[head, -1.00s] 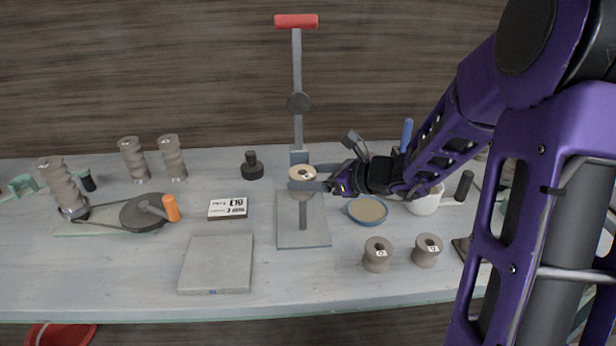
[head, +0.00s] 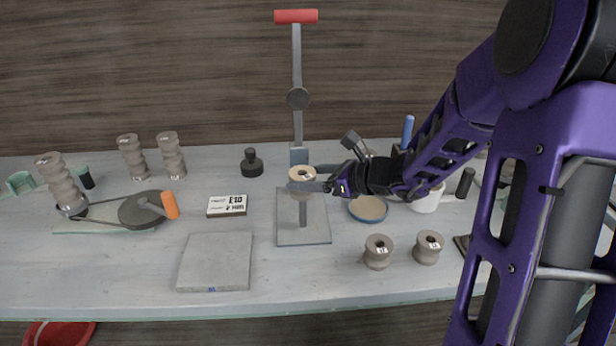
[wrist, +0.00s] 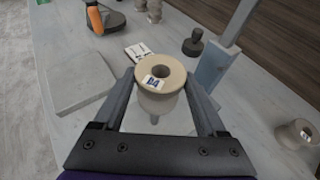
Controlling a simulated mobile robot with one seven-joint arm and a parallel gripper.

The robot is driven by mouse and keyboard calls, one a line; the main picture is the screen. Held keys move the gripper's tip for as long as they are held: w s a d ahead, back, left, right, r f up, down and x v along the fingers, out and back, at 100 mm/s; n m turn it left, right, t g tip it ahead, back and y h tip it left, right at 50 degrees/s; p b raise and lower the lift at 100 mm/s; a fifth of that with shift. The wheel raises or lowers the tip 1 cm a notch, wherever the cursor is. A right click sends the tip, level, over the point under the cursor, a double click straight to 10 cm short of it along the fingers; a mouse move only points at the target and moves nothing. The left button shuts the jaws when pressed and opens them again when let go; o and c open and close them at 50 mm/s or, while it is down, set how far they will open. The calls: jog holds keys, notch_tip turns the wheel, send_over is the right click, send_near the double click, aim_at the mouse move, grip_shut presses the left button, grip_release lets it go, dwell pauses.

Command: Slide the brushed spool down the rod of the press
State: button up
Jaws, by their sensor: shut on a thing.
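The spool in my gripper (head: 302,174) is pale brown, waisted, with a white label and a hole through its top; it also shows in the wrist view (wrist: 160,74). My gripper (wrist: 163,88) is shut on it from the right, one finger on each side. The press has a grey base plate (head: 318,236), a tall post with a red handle (head: 296,16), and a short upright rod (head: 303,215). The rod's lower part shows directly below the spool. Its top is hidden, so I cannot tell whether the spool is around it or just above it.
Two loose spools stand at the front right, one here (head: 378,252). A blue-rimmed dish (head: 368,209) and a white mug (head: 425,203) are right of the press. Left are a grey slab (head: 215,262), a labelled box (head: 227,206) and a black knob (head: 251,163).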

aim_at(314, 196)
jog(key=shift+f+b, duration=1.85)
jog(key=shift+f, duration=0.35)
jog(key=shift+f, duration=0.35)
jog(key=shift+f+b, duration=0.85)
jog(key=shift+f, duration=1.35)
jog(key=shift+f, duration=0.2)
jog(key=o, duration=1.6)
jog(key=shift+d, duration=0.1)
